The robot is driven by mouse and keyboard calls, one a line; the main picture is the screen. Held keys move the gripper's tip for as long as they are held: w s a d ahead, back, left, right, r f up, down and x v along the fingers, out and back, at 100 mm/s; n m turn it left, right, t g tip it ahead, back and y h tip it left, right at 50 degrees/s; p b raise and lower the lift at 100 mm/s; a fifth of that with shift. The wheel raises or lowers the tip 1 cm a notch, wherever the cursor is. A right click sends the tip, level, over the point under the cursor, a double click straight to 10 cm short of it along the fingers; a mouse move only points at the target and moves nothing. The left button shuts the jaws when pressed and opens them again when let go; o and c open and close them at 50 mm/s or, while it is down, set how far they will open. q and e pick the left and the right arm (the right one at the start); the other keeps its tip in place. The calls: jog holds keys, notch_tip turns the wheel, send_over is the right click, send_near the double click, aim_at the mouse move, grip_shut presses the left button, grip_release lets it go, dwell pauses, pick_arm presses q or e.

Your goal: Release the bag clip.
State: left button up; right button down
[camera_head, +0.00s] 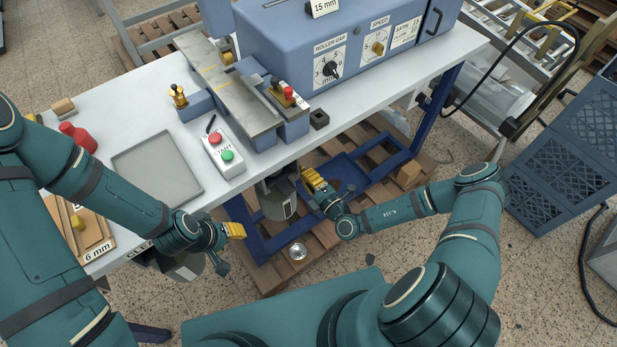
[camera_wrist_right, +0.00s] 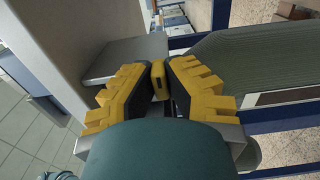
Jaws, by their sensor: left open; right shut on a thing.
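My right gripper (camera_head: 308,178) is below the table's front edge, beside a grey cylindrical vessel or bag (camera_head: 278,207) hanging there. In the right wrist view its yellow fingers (camera_wrist_right: 157,85) are closed around a small yellow piece (camera_wrist_right: 157,76), which looks like the bag clip. A grey-green ribbed surface (camera_wrist_right: 265,62) lies just beyond and right of the fingers. In the head view the clip is too small to tell from the yellow fingers. My left gripper (camera_head: 236,231) is open in front of the table edge, left of the grey vessel, and appears empty.
The white table (camera_head: 330,125) carries a blue machine (camera_head: 300,40), a start/stop button box (camera_head: 223,152) and a grey tray (camera_head: 157,172). A wooden pallet (camera_head: 300,262) and a shiny round item (camera_head: 298,251) are below. Blue table legs (camera_head: 262,247) stand close to my grippers.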

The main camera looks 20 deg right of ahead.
jog(key=shift+w+d+r, duration=0.1)
jog(key=shift+w+r, duration=0.05)
jog(key=shift+w, duration=0.05)
jog(key=c, duration=1.2)
grip_release()
jog(key=shift+o, duration=1)
jog(key=shift+s, duration=0.1)
jog(key=v, duration=1.2)
